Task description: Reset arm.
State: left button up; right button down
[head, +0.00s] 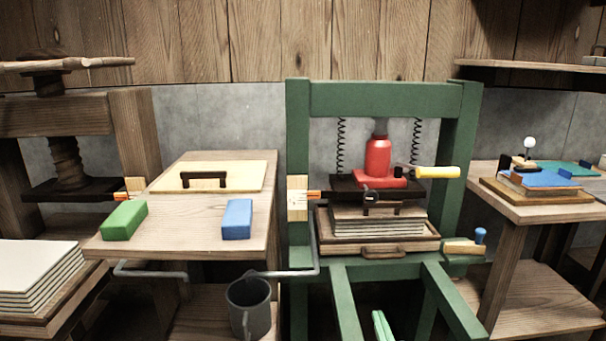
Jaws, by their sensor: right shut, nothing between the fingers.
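My right gripper (382,326) shows only as light-green fingertips at the bottom edge of the head view. They are close together, shut with nothing between them, in front of the lower legs of the green press frame (297,130). They look well below the press bed and apart from the things on it. The rest of the right arm is out of view. My left gripper is not in view.
The press holds a red jack (378,157) with a yellow handle (437,172) above a stack of boards. A wooden table (180,228) carries green (124,220) and blue (237,219) blocks. A grey mug (250,307) stands below, near a grey pipe-like bar (290,273).

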jog(key=d+n+h, duration=0.2)
jog(key=d, duration=1.1)
jog(key=s+a+f+m+g+y, duration=0.2)
jog(key=s+a+f+m, duration=0.1)
jog(key=s+m, duration=0.3)
jog(key=s+a+f+m+g+y, duration=0.1)
jog(key=s+a+f+m, duration=0.25)
jog(key=s+m, duration=0.3)
jog(key=s+a+r+m+y, duration=0.2)
jog(key=s+a+r+m, duration=0.3)
jog(key=m, duration=0.6)
jog(key=s+a+r+m+y, duration=0.15)
jog(key=s+a+m, duration=0.25)
jog(key=s+m, duration=0.45)
pick_arm(q)
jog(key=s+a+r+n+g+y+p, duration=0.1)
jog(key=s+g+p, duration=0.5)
jog(key=p, duration=1.5)
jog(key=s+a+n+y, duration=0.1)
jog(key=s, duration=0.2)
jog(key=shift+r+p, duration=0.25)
jog(key=shift+p, duration=0.1)
pick_arm(e)
jog(key=s+d+r+m+g+h, duration=0.2)
jog(key=s+m+g+h, duration=0.1)
jog(key=s, duration=0.4)
jog(key=m+g, duration=0.1)
jog(key=g, duration=0.1)
jog(key=shift+g, duration=0.4)
